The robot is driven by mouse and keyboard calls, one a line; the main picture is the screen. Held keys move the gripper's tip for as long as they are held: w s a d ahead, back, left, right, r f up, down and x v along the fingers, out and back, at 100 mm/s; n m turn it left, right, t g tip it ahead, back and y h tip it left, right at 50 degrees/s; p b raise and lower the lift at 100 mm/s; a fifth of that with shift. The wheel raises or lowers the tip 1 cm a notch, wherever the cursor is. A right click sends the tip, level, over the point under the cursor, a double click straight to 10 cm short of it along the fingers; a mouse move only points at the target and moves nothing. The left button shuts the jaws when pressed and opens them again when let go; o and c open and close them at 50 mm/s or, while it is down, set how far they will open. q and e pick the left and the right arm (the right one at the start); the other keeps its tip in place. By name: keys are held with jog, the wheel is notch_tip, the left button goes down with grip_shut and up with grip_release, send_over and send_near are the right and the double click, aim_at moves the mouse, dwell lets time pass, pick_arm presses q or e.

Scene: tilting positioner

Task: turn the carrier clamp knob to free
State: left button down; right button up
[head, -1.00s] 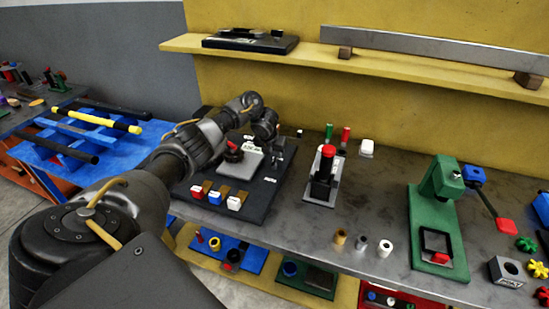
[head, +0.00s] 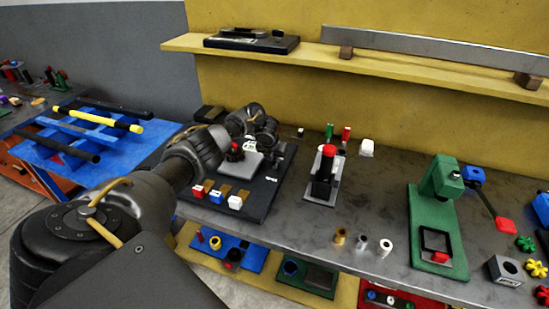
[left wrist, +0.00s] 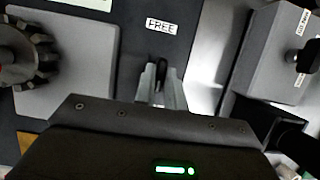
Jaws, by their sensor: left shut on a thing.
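My left gripper (left wrist: 160,88) points down at the dark board (head: 262,203). Its two grey fingers are shut on a small dark part, which I take to be the carrier clamp knob (left wrist: 161,72). Only a thin bit of that knob shows between the fingers. A white FREE label (left wrist: 161,25) lies on the board just beyond the fingertips. In the head view my left forearm and wrist hide most of the gripper, and the knob cannot be made out. My right gripper is in neither current view.
A light grey plate (left wrist: 90,75) lies left of the fingers, with a dark notched knob (left wrist: 25,60) at its left. A grey box (left wrist: 275,60) with a black knob stands close on the right. A red-topped black device (head: 325,172) stands further right on the bench.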

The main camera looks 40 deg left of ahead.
pick_arm(q)
jog(key=shift+n, duration=0.4)
jog(key=shift+r+n+y, duration=0.1)
jog(key=shift+n+y, duration=0.3)
jog(key=shift+n, duration=0.3)
jog(key=n+g+y, duration=0.1)
jog(key=n, duration=0.1)
jog(key=shift+w+d+n, duration=0.1)
jog(key=shift+n, duration=0.2)
jog(key=n, duration=0.2)
jog(key=shift+w+n+g+y, duration=0.1)
jog(key=shift+n+g+y, duration=0.2)
jog(key=shift+n+g, duration=0.1)
jog(key=shift+f+n+g+b, duration=0.2)
jog(key=shift+n+g+b, duration=0.2)
jog(key=shift+n+b, duration=0.45)
jog(key=n+g+b, duration=0.1)
jog(key=n+b, duration=0.2)
jog(key=b, duration=0.2)
jog(key=n+g+b, duration=0.1)
jog(key=n+b, duration=0.3)
jog(key=shift+w+d+f+g+y+b, duration=0.1)
jog(key=shift+w+f+g+y+b, duration=0.1)
jog(key=shift+g+y+b, duration=0.15)
jog(key=shift+r+n+g+b, duration=0.3)
jog(key=shift+n+g+b, duration=0.05)
jog(key=shift+n+b, duration=0.6)
